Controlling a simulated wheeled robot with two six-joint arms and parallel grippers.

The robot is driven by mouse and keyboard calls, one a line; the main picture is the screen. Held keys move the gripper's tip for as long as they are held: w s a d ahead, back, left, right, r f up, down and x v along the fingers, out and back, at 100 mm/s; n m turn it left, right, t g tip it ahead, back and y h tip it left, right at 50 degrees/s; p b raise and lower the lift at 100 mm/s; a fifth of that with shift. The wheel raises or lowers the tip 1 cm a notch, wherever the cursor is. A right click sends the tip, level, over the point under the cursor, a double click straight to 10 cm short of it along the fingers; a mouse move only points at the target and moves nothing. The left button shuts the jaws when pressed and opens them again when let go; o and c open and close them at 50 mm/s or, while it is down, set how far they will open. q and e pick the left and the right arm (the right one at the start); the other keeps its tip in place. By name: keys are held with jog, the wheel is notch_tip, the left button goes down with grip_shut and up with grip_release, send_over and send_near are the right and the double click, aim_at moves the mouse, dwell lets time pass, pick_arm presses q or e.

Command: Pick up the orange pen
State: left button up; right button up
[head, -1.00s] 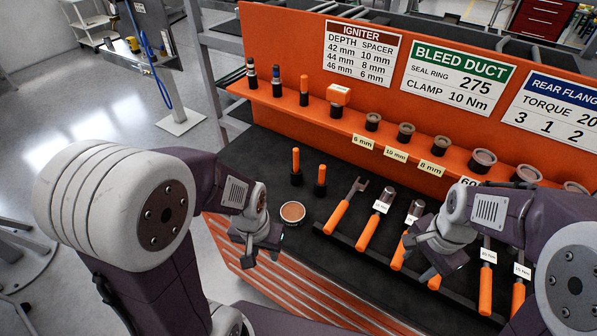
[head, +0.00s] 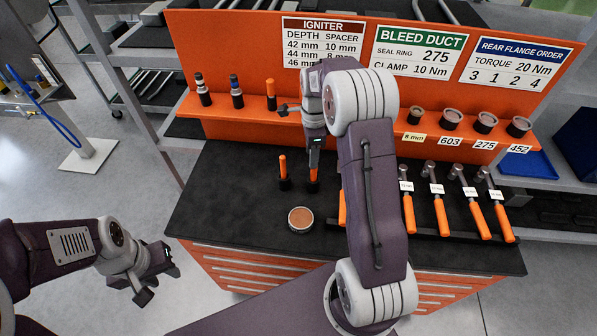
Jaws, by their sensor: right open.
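Two slim orange pens stand upright in black holders on the dark bench top: a left one (head: 283,166) and a right one (head: 313,176). A similar orange-topped piece (head: 271,92) stands on the orange shelf. My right gripper (head: 315,164) points down at the right pen, its jaws open. It overlaps the upper part of that pen, and I cannot tell whether the pen is between the fingers or touching them. My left gripper (head: 160,284) hangs open and empty over the floor, left of the bench.
A round copper-coloured tin (head: 300,219) sits in front of the pens. Several orange-handled tools (head: 440,213) lie in a rack at right, partly hidden by my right arm. The orange shelf (head: 244,112) runs behind the pens. The bench's left part is clear.

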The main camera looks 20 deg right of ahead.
aim_at(314, 171)
jog(key=shift+s+d+f, duration=0.55)
jog(key=shift+d+f, duration=0.05)
jog(key=shift+d, duration=0.15)
jog(key=shift+w+a+f+p, duration=0.2)
jog(key=shift+a+f+p, duration=0.1)
jog(key=shift+f, duration=0.25)
jog(key=shift+w+a+f+p, duration=0.2)
jog(key=shift+a+f, duration=0.05)
jog(key=shift+f, duration=0.3)
jog(key=shift+w+a+f, duration=0.15)
jog(key=shift+a+f, duration=0.05)
jog(key=shift+f, duration=0.2)
jog(key=f, duration=0.1)
jog(key=d+f+p, duration=0.1)
jog(key=f+p, duration=0.1)
jog(key=f, duration=0.1)
jog(key=shift+s+d, duration=0.2)
jog(key=shift+s, duration=0.1)
jog(key=shift+f, duration=0.35)
jog(key=shift+w+a, duration=0.25)
jog(key=shift+s, duration=0.1)
jog(key=c, duration=0.9)
pick_arm(q)
jog(key=r, duration=0.3)
jog(key=shift+s+d+r, duration=0.15)
jog(key=shift+d, duration=0.15)
pick_arm(e)
jog(key=shift+d, duration=0.1)
grip_shut()
